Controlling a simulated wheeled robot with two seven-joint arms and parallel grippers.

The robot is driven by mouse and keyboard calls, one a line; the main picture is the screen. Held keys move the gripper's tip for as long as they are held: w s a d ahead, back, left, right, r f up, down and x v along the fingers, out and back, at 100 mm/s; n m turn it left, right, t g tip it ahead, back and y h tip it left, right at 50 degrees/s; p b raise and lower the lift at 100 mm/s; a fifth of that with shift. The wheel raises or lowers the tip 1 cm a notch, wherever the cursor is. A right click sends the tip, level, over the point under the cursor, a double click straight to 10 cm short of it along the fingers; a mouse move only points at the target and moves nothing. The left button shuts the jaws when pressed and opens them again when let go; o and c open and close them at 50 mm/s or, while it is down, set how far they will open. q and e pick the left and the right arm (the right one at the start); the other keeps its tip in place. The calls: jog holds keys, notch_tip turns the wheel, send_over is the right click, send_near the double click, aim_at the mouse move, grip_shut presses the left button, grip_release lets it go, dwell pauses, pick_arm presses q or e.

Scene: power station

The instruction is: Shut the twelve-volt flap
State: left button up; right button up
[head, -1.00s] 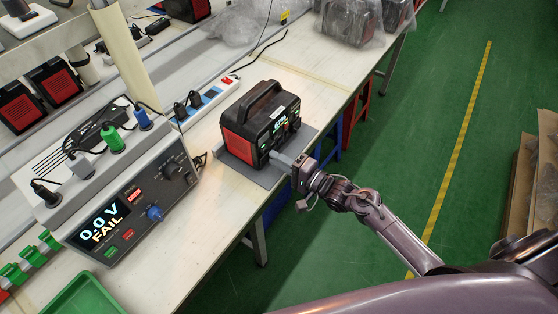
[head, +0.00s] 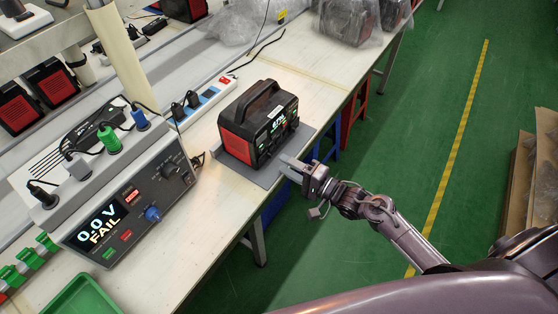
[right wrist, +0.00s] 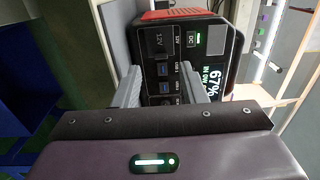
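The red and black power station (head: 258,122) stands on a grey mat (head: 262,176) on the bench. Its front panel faces my right arm. In the right wrist view, the dark square twelve-volt flap (right wrist: 158,42) is on the power station's panel (right wrist: 178,60), beside a 12V label. The flap looks flat against the panel, but its exact angle is hard to tell. My right gripper (head: 285,165) is just in front of the panel, apart from it. In the right wrist view, its two fingers (right wrist: 160,85) are spread with nothing between them. My left gripper is not in view.
A grey tester (head: 120,200) reading 0.0 V FAIL stands to the left, with a green tray (head: 82,296) below it. A power strip (head: 205,98) lies behind the power station. Wrapped units (head: 348,20) sit farther along the bench.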

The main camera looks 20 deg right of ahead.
jog(key=v, duration=0.4)
dwell(0.4)
jog(key=s+d+f+n+g+h, duration=0.2)
jog(key=s+f+h, duration=0.15)
jog(key=f, duration=0.65)
jog(key=s+d+f+n+g+h, duration=0.15)
jog(key=s+f, duration=0.25)
jog(key=f, duration=0.5)
jog(key=s+d+f+n+g+h, duration=0.1)
jog(key=s+f+g+h, duration=0.2)
jog(key=f, duration=0.7)
jog(key=s+f+n+g+h, duration=0.1)
jog(key=s+f, duration=0.3)
jog(key=s, duration=0.5)
jog(key=s+a+f+n+g+h, duration=0.1)
jog(key=s+f+n+g, duration=0.2)
jog(key=s, duration=0.5)
jog(key=s+f+n+g+h, duration=0.1)
jog(key=s+f+n+g, duration=0.1)
jog(key=s+f+n, duration=0.2)
jog(key=s+f, duration=0.3)
jog(key=s, duration=0.2)
jog(key=shift+s+a+g, duration=0.15)
jog(key=shift+s+g, duration=0.2)
